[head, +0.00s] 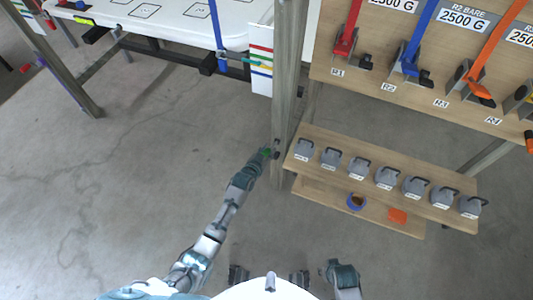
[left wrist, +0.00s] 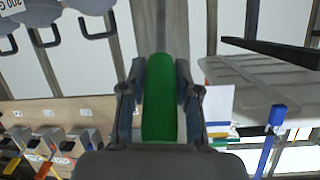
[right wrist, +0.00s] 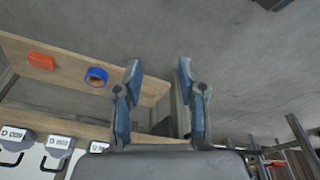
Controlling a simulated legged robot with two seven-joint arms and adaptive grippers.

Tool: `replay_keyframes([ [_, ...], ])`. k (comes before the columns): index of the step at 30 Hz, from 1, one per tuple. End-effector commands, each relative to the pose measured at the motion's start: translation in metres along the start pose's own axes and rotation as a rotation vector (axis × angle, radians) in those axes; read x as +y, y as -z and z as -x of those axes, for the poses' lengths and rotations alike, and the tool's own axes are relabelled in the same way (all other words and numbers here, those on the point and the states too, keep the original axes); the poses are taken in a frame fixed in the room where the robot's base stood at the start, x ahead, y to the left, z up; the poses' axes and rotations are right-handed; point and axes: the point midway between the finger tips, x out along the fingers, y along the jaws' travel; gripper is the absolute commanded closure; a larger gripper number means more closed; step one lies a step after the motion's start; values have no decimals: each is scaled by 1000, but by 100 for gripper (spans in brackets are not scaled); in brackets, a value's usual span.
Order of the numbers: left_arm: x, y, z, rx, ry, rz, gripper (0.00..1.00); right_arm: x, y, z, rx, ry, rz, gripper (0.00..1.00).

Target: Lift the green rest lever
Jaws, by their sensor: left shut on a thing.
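The green rest lever (left wrist: 160,98) lies lengthwise between the two fingers of my left gripper (left wrist: 160,85) in the left wrist view. That gripper is shut on it, with a finger on each side. In the head view the left gripper (head: 264,158) is at the wooden post (head: 285,100), and only a small green bit of the lever shows there. My right gripper (right wrist: 158,80) is open in the right wrist view, with nothing between its fingers. How the lever joins the post is too small to tell.
Right of the post, a low wooden shelf (head: 325,145) carries several grey weights, with blue tape (head: 356,202) and an orange piece (head: 398,215) on the lower board. Above it is a board with red (head: 346,35), blue and orange straps. A white table (head: 170,22) stands upper left. Left floor is clear.

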Motion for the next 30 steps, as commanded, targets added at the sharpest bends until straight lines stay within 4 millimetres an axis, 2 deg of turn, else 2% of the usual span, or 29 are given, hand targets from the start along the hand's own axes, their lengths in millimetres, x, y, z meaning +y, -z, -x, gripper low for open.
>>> replay_keyframes([
  [1, -2, 12, 0, -9, -2, 0, 100, 0, 0, -9, -5, 0, 1, 60],
  [9, -6, 27, -8, -109, -20, 6, 100, -3, -20, -69, -21, 4, 8, 60],
  [15, -8, 36, -15, -180, -33, 11, 100, -4, -38, -98, -31, 5, 12, 60],
  [21, -9, 42, -21, -234, -43, 16, 100, -5, -53, -116, -39, 5, 14, 60],
  [30, -10, 45, -25, -270, -50, 19, 100, -5, -62, -126, -43, 6, 16, 60],
])
